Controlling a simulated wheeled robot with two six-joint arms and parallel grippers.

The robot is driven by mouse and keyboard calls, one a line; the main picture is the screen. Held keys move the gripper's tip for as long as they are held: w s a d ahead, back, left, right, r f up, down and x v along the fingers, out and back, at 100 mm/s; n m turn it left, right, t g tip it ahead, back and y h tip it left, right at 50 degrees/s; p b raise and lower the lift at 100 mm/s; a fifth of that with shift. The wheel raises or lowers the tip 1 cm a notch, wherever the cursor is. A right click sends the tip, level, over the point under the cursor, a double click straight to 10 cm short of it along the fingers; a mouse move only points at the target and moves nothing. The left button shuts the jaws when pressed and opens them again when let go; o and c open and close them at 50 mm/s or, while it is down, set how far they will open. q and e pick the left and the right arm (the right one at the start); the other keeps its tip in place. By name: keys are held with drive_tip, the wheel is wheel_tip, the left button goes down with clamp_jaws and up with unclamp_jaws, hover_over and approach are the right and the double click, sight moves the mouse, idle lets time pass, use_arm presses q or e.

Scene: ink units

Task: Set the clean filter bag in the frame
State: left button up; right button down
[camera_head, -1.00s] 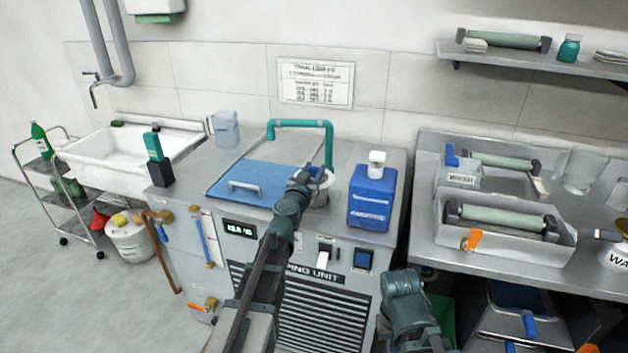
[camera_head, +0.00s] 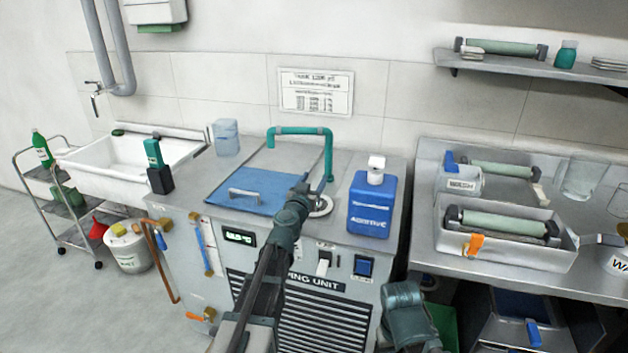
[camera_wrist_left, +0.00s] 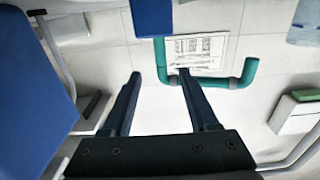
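A pale round ring with a dark centre (camera_head: 321,208) lies nearly flush with the grey unit's top, right of the blue lid (camera_head: 255,188). I take it for the filter bag's rim in its frame, but cannot tell the two apart. My left gripper (camera_head: 303,186) is just above and left of it and partly covers it. In the left wrist view, the two fingers of that gripper (camera_wrist_left: 160,75) are apart with nothing between them. My right arm shows at the lower middle of the head view; I see no fingers there.
A teal pipe (camera_head: 328,150) rises behind the ring. A blue additive bottle (camera_head: 371,205) stands close on its right. A dark holder with a green-topped item (camera_head: 155,165) stands at the unit's left edge. Trays with rollers (camera_head: 505,225) fill the right bench.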

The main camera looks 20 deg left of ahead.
use_arm(q)
drive_tip(key=shift+o, duration=0.6)
drive_tip(key=shift+s+d+f, duration=0.25)
drive_tip(key=shift+s+f, duration=0.1)
drive_tip(key=shift+s, duration=0.1)
drive_tip(key=shift+a+f, duration=0.1)
drive_tip(key=shift+f, duration=0.05)
use_arm(e)
drive_tip(key=shift+f, duration=0.4)
use_arm(q)
drive_tip(key=shift+w, duration=0.1)
use_arm(e)
drive_tip(key=shift+r, duration=0.1)
use_arm(q)
drive_tip(key=shift+w+a+r+p, duration=0.1)
drive_tip(key=shift+w+r+p, duration=0.15)
drive_tip(key=shift+r+p, duration=0.35)
drive_tip(key=shift+s, duration=0.1)
drive_tip(key=s, duration=1.1)
drive_tip(key=shift+s+a, duration=0.25)
drive_tip(key=shift+s, duration=0.05)
use_arm(e)
drive_tip(key=shift+w+a+r, duration=0.1)
drive_tip(key=shift+w+r, duration=0.05)
drive_tip(key=shift+r, duration=0.45)
